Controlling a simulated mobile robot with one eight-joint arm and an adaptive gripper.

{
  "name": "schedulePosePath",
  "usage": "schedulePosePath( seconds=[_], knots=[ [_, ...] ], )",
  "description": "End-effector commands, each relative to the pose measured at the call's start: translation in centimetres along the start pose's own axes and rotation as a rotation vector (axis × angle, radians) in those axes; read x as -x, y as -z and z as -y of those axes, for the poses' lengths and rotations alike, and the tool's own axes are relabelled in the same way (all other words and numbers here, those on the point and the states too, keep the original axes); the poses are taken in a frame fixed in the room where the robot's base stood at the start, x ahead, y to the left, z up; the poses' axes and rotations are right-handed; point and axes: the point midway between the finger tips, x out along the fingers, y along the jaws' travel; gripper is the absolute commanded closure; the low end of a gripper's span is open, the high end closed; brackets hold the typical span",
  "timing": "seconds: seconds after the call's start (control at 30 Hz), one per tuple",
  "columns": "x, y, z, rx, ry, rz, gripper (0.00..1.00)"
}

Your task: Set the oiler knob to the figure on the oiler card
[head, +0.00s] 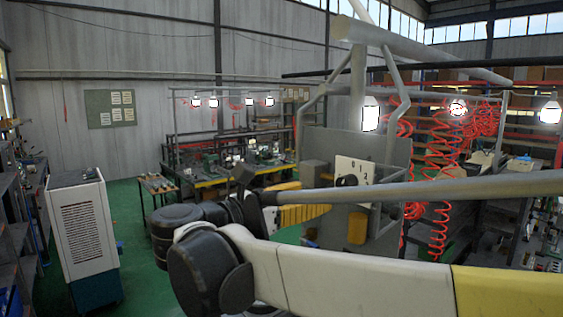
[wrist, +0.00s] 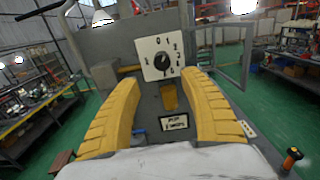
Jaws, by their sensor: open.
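The oiler dial is a white square plate (wrist: 158,56) with black figures around a round black knob (wrist: 162,62). It is fixed to a grey panel (wrist: 118,48). I cannot tell which figure the knob points at. The plate also shows in the head view (head: 366,170), partly hidden. Below the dial is a small black-framed card (wrist: 175,123); its lettering is too small to read surely. My gripper (wrist: 163,82) is open and empty. Its yellow ribbed fingers stand either side of the dial's lower part, apart from the knob.
A yellow part (wrist: 168,97) sits below the knob. A grey box (wrist: 104,75) is on the panel's left. Red coiled hoses (head: 440,155) hang right of the panel. A grey pipe (head: 420,190) crosses in front. Green floor (head: 125,200) lies open at left.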

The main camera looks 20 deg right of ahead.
Motion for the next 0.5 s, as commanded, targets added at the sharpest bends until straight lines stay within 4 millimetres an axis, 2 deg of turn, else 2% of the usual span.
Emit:
schedulePosePath(
  seconds=[0.17, 0.5],
  knots=[
    [-1.9, -0.2, 0.1, 0.007, 0.005, 0.006, 0.48],
    [-8.5, -0.3, 0.1, 0.005, 0.005, 0.004, 0.48]
  ],
)
